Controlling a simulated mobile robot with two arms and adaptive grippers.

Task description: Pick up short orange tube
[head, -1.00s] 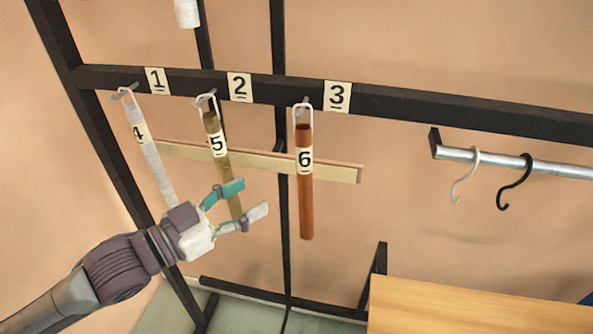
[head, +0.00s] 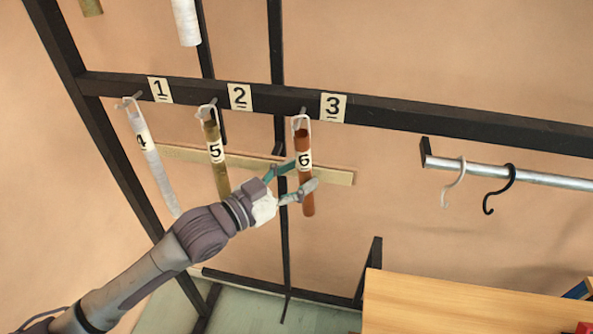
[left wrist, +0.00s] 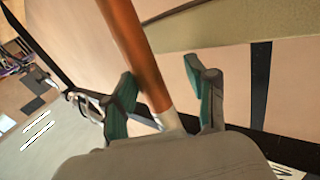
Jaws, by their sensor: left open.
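The orange tube (head: 304,142) hangs upright from a pale hook under the tag 3 and carries the label 6. My left gripper (head: 307,174) is open, with its teal-padded fingers around the tube's middle in the head view. In the left wrist view the tube (left wrist: 137,45) runs down between the two fingers (left wrist: 160,82), nearer the left one. A clear gap shows on its right side. A pale section shows at the tube's lower part there; I cannot tell what it is. My right gripper is not in view.
An olive tube (head: 218,170) labelled 5 and a white tube (head: 152,165) labelled 4 hang to the left. They hang from a black frame bar (head: 420,118). A wooden strip (head: 335,176) runs behind the tubes. A metal rail (head: 525,177) with two hooks and a wooden tabletop (head: 450,310) are at right.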

